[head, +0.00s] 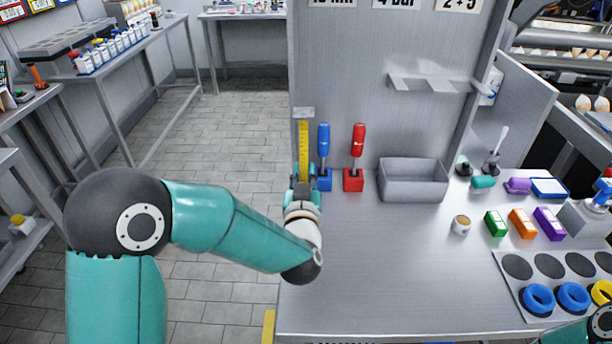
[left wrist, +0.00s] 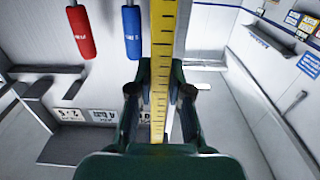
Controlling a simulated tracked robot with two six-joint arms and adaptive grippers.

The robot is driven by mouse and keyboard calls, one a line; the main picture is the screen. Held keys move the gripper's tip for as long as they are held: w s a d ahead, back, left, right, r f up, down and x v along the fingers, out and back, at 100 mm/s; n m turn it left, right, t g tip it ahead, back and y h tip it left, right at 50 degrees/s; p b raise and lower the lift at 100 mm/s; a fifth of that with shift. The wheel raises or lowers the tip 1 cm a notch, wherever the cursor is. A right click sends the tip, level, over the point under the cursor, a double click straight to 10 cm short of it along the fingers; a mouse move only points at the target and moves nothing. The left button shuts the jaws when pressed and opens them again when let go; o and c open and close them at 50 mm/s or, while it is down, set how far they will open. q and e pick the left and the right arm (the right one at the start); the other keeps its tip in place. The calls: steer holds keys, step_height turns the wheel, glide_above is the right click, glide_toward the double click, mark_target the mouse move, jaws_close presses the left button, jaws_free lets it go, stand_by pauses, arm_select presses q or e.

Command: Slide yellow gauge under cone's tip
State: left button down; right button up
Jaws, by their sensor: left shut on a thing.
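The yellow gauge (head: 303,142), a flat upright strip with black ruler marks, stands at the left edge of the workbench below a small grey bracket. My left gripper (head: 303,176) is shut on its lower part. In the left wrist view the gauge (left wrist: 163,40) runs between the two dark fingers (left wrist: 160,95) and on past them. Pale cones (head: 583,103) stand on the machine at the right edge; I cannot tell which cone is meant, and no cone tip shows close to the gauge. My right gripper is out of view; only part of that arm shows at bottom right.
A blue-handled tool (head: 323,140) and a red-handled tool (head: 358,140) stand in blocks right beside the gauge. A grey bin (head: 413,182) is right of them. Coloured blocks and a rack with rings (head: 538,298) fill the right side. The bench's front middle is clear.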

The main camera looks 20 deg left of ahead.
mark_target(304, 167)
arm_select(q)
steer(key=shift+r, duration=0.1)
steer(key=shift+r+p, duration=0.5)
steer(key=shift+r, duration=0.45)
steer(key=shift+s, duration=0.1)
steer(key=shift+b+v, duration=0.85)
steer(key=shift+v, duration=1.55)
steer(key=shift+b+v, duration=0.5)
steer(key=shift+v, duration=2.05)
